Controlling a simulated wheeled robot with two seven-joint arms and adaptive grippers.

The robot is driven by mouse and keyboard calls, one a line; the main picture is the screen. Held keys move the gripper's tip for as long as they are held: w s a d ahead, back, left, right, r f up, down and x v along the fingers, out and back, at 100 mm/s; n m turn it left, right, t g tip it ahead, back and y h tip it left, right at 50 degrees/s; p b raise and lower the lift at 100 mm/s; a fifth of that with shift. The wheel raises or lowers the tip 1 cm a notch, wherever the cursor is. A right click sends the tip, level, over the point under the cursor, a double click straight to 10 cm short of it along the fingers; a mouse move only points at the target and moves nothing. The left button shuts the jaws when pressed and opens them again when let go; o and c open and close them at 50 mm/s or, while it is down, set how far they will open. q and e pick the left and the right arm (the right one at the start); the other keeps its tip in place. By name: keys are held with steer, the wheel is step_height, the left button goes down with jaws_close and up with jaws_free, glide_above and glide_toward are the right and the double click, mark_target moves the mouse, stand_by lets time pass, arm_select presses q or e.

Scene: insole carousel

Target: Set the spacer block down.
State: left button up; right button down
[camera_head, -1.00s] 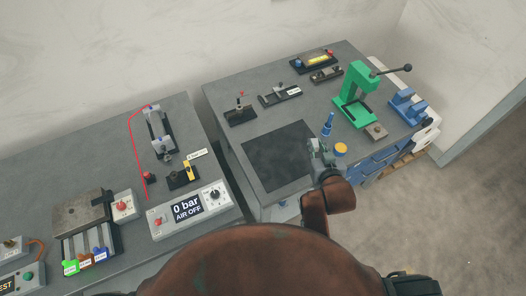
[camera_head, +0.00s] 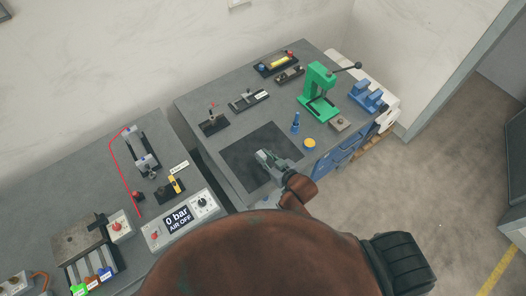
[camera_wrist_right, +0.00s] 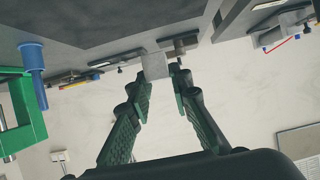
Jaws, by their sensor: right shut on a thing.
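The spacer block (camera_wrist_right: 155,66) is a small light grey block between the fingertips of my right gripper (camera_wrist_right: 160,78) in the right wrist view. The gripper is shut on it. In the head view my right gripper (camera_head: 266,160) is over the dark square mat (camera_head: 240,153) on the right-hand bench. The block is hard to make out there against the grey fingers. I cannot tell whether the block touches the mat. My left gripper is not in view.
A yellow round piece (camera_head: 309,143) and a blue bottle-like tool (camera_head: 295,122) stand right of the mat. The green press (camera_head: 318,92) is behind them. Small fixtures, including one with a lever (camera_head: 213,122), line the back. Most of the mat is clear.

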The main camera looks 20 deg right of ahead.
steer(key=w+f, duration=0.2)
steer(key=w+d+f, duration=0.1)
steer(key=w+f, duration=0.3)
steer(key=shift+w+d, duration=0.3)
steer(key=shift+d, duration=0.1)
steer(key=shift+w+d+f, duration=0.1)
steer(key=shift+w+f, duration=0.25)
steer(key=shift+f, duration=0.05)
step_height(320, 180, down, 3)
steer(key=shift+w+f+p, duration=0.1)
steer(key=shift+p, duration=0.3)
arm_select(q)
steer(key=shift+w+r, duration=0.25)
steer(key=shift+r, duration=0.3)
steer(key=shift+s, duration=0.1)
arm_select(e)
steer(key=shift+f, duration=0.1)
steer(key=shift+f, duration=0.15)
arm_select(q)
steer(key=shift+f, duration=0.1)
arm_select(e)
steer(key=c, duration=1.8)
jaws_free()
